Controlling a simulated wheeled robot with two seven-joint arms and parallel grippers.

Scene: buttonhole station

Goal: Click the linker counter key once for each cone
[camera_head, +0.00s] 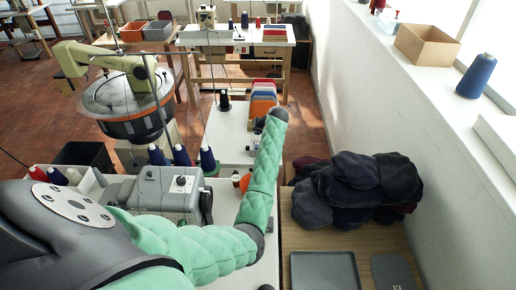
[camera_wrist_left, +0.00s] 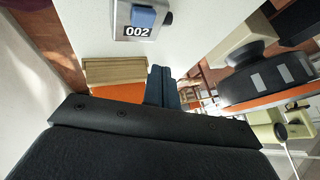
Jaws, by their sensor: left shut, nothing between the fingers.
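The counter (camera_wrist_left: 142,22) shows at the top of the wrist view, with a blue key (camera_wrist_left: 143,16) and a display reading 002. In the head view the small counter (camera_head: 252,148) sits on the white table, beside my left forearm. My left gripper (camera_wrist_left: 162,87) is shut and empty; its fingertips are apart from the key in the picture. In the head view the left gripper (camera_head: 259,125) is small and dark at the far end of the green sleeve. A dark cone (camera_head: 224,101) stands farther back. My right gripper is out of view.
The round linker (camera_head: 128,105) stands at the left. A grey machine box (camera_head: 165,192) is beside my left arm. Dark garments (camera_head: 350,185) and a grey tray (camera_head: 324,271) lie on the wooden table at right.

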